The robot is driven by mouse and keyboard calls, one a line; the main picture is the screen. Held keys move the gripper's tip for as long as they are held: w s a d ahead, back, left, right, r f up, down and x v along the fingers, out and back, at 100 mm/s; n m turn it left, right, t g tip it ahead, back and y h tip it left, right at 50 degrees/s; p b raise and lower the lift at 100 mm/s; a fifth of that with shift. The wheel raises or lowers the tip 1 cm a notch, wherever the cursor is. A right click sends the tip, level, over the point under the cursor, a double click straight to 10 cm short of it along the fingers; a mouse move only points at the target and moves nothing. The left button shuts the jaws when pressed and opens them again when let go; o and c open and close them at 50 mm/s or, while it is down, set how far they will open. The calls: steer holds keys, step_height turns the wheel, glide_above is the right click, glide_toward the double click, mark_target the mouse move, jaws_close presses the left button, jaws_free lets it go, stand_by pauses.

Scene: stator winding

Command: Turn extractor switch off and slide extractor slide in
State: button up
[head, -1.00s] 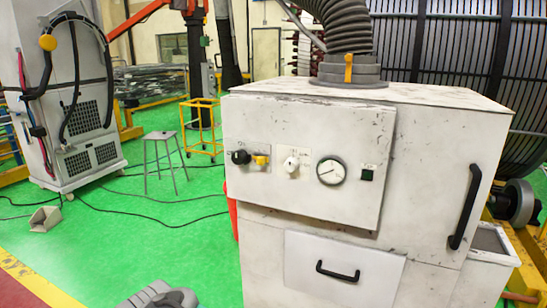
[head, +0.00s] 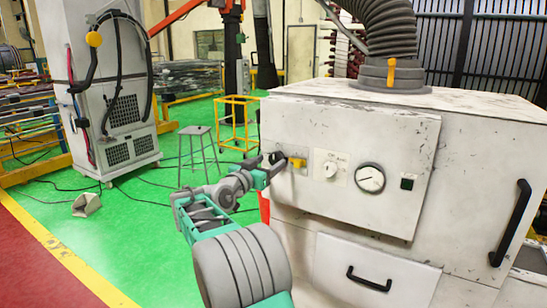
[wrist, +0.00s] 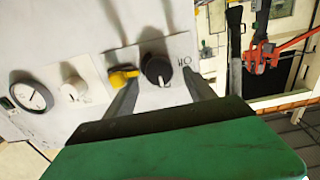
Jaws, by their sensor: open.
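The extractor cabinet (head: 350,130) is a worn white box with a hose on top. On its front panel are a black rotary knob (head: 277,157), a yellow switch handle (head: 297,162), a white knob (head: 330,169) and a round gauge (head: 370,178). A yellow tab (head: 391,72) stands upright on the grey collar under the hose. My gripper (head: 268,167) is at the panel's left end. In the wrist view my gripper (wrist: 160,88) is open, its fingers either side of the black knob (wrist: 157,69); contact cannot be told. The yellow handle (wrist: 122,76) is beside the left finger.
A drawer-like panel with a black handle (head: 369,279) is below, and a long black handle (head: 511,222) is at right. A stool (head: 197,150), a yellow frame (head: 236,120) and a grey cabinet (head: 98,80) stand behind at left. Cables cross the green floor.

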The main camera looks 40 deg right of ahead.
mark_target(274, 159)
steer(key=shift+p+x, duration=0.3)
steer(key=shift+x, duration=1.3)
steer(key=shift+c, duration=0.3)
steer(key=c, duration=1.3)
